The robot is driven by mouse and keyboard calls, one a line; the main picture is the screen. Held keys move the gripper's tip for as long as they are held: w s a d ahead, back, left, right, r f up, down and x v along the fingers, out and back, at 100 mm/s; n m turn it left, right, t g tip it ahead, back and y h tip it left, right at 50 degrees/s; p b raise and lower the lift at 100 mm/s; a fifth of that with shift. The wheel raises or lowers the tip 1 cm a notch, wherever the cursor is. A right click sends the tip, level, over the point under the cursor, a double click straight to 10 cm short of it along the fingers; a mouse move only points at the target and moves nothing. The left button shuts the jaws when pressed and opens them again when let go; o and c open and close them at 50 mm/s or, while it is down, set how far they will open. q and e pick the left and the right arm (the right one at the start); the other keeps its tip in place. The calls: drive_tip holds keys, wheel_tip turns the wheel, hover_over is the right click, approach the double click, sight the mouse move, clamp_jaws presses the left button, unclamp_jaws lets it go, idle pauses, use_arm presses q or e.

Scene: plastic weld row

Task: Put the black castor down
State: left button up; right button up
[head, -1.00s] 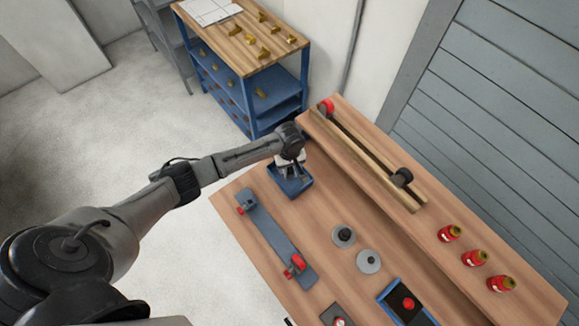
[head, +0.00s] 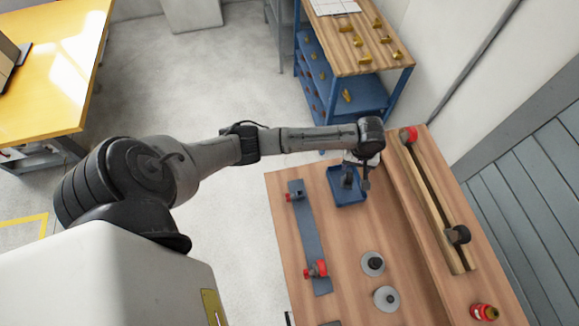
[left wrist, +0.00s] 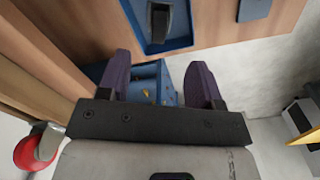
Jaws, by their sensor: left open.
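My left gripper (head: 360,166) is above the blue tray (head: 360,199) at the far end of the wooden table. In the left wrist view its two dark purple fingers (left wrist: 160,80) stand apart with nothing between them. A dark piece that looks like the black castor (left wrist: 158,20) lies in the blue tray (left wrist: 183,42), clear of the fingertips. In the head view this dark piece (head: 347,178) is partly covered by the gripper. Another black wheel (head: 458,234) sits on the wooden rail at the right. My right gripper is not in view.
A red wheel (head: 408,134) stands at the rail's far end, beside the arm. A grey-blue strip (head: 309,235) with red parts lies left of the tray. Two grey discs (head: 373,264) (head: 386,299) lie nearer.

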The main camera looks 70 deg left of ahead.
use_arm(q)
drive_tip(key=s+d+f+m+t+h, duration=0.1)
drive_tip(key=s+d+f+m, duration=0.1)
drive_tip(key=s+d+m, duration=0.4)
drive_tip(key=s+d+f+m, duration=0.1)
drive_tip(key=s+d+f, duration=0.25)
drive_tip(key=s, duration=0.45)
drive_tip(key=s+r+m+t, duration=0.1)
drive_tip(key=s+r+m, duration=0.2)
drive_tip(key=s, duration=0.4)
drive_tip(key=s+r+m+t, duration=0.1)
drive_tip(key=s+r+m, duration=0.1)
drive_tip(key=s, duration=0.5)
drive_tip(key=shift+s+a+r+m+y, duration=0.25)
drive_tip(key=shift+r+m+y, duration=0.15)
drive_tip(key=shift+r, duration=0.1)
